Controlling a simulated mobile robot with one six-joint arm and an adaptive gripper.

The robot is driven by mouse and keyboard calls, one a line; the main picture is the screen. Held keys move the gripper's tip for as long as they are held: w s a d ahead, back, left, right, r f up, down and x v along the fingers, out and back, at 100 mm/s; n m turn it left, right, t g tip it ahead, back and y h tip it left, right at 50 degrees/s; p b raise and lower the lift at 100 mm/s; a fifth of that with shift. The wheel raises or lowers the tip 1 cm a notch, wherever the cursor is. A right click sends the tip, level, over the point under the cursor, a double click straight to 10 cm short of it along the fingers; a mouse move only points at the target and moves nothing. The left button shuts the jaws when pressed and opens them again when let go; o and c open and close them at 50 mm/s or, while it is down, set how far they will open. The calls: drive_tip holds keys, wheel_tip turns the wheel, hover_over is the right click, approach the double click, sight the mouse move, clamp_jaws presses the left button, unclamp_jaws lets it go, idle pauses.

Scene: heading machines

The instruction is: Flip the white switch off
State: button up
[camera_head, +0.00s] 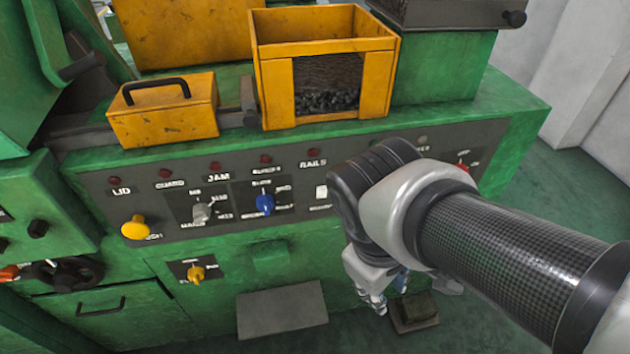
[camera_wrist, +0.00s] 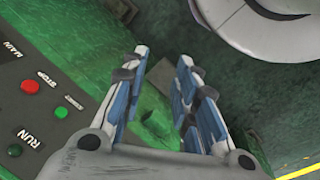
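A small white switch (camera_head: 321,192) sits on the dark control panel (camera_head: 110,206) of the green machine, right of the blue knob, under the RAILS label. Its exact position is too small to tell. My gripper (camera_head: 377,303) hangs low in front of the machine, below and right of the switch, apart from it. In the wrist view the two blue-padded fingers (camera_wrist: 163,58) stand apart with nothing between them. The white switch does not show in the wrist view. My arm covers the right part of the panel.
The panel also carries a yellow button (camera_head: 135,228), a grey knob (camera_head: 203,211) and a blue knob (camera_head: 265,203). A yellow knob (camera_head: 196,272) is lower down. An open yellow bin (camera_head: 277,92) stands above. The wrist view shows a red button (camera_wrist: 30,86) and a green button (camera_wrist: 61,112).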

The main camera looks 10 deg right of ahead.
drive_tip(key=n, duration=0.1)
drive_tip(key=n+g+h, duration=0.1)
drive_tip(key=d+f+n+h, duration=0.1)
drive_tip(key=n, duration=0.1)
drive_tip(key=shift+w+d+g+p, duration=0.1)
drive_tip(key=shift+w+g+p, duration=0.25)
drive_tip(key=shift+w+g, duration=0.05)
drive_tip(key=shift+c, duration=1.2)
drive_tip(key=w+n+h, duration=0.1)
drive_tip(key=n, duration=0.1)
drive_tip(key=w+n+h+p, duration=0.1)
drive_tip(key=n+h, duration=0.1)
drive_tip(key=n, duration=0.1)
drive_tip(key=w+d+f+n+h, duration=0.1)
drive_tip(key=n+h, duration=0.1)
drive_tip(key=n, duration=0.1)
drive_tip(key=shift+w+d+g+p, duration=0.1)
drive_tip(key=shift+w+g+p, duration=0.25)
drive_tip(key=shift+g, duration=0.05)
clamp_jaws()
drive_tip(key=w+a+f+n+t+h+p, duration=0.2)
drive_tip(key=w+a+f+n+t, duration=0.2)
drive_tip(key=n, duration=0.9)
drive_tip(key=w+a+f+n+t+h+p, duration=0.1)
drive_tip(key=w+a+f+n+t, duration=0.4)
drive_tip(key=n+t, duration=0.6)
drive_tip(key=shift+w+a+f+n+h+p, duration=0.4)
drive_tip(key=shift+w+a+n, duration=0.75)
drive_tip(key=shift+a, duration=0.7)
drive_tip(key=shift+r, duration=0.1)
